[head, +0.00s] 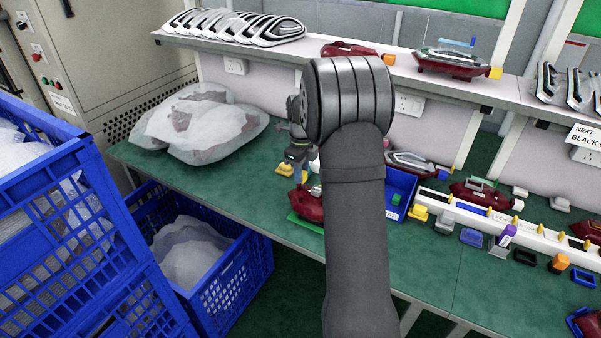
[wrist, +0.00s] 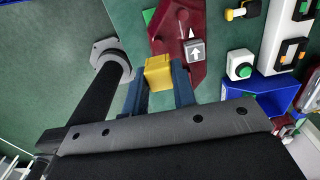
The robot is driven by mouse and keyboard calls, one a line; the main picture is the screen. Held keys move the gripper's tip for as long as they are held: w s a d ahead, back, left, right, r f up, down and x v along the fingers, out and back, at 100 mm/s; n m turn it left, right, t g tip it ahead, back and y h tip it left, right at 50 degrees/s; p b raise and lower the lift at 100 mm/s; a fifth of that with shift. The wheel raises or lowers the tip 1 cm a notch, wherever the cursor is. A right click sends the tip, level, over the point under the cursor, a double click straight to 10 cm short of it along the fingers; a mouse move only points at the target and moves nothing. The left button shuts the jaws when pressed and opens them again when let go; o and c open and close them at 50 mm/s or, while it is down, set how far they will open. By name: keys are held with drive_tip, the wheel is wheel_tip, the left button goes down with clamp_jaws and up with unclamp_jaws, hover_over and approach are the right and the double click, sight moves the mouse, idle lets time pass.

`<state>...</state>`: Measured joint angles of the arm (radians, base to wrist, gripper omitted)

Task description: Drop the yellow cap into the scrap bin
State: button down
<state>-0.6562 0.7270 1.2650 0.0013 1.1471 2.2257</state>
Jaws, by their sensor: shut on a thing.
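The yellow cap (wrist: 158,72) sits between the two dark fingers of my gripper (wrist: 159,88) in the wrist view, and the gripper is shut on it. The cap is right by the end of a dark red tail lamp (wrist: 187,30); I cannot tell whether they touch. In the head view my gripper (head: 297,172) is low over the green bench, by the red lamp (head: 309,205); my arm hides part of the area. A small blue bin (head: 402,178) with a white label stands to the right; I cannot read its label. It also shows in the wrist view (wrist: 262,84).
A white rail (head: 475,213) with yellow pegs runs right along the bench (head: 425,270), among loose small parts. Wrapped bags (head: 200,120) lie at the left. Blue crates (head: 85,225) stand in front on the left. A shelf (head: 290,52) holding lamps overhangs the back.

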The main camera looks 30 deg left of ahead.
drive_tip(key=w+d+f, duration=0.2)
drive_tip(key=w+d, duration=0.9)
drive_tip(key=d, duration=0.2)
drive_tip(key=w+d+f, duration=0.2)
drive_tip(key=w+d, duration=1)
drive_tip(key=d, duration=0.1)
drive_tip(key=shift+s+d+f, duration=0.1)
drive_tip(key=shift+s+f, duration=0.05)
drive_tip(key=shift+f, duration=2.65)
drive_tip(key=c, duration=1.1)
unclamp_jaws()
drive_tip(key=shift+r, duration=0.1)
wheel_tip(320, 180, up, 17)
drive_tip(key=shift+r, duration=0.1)
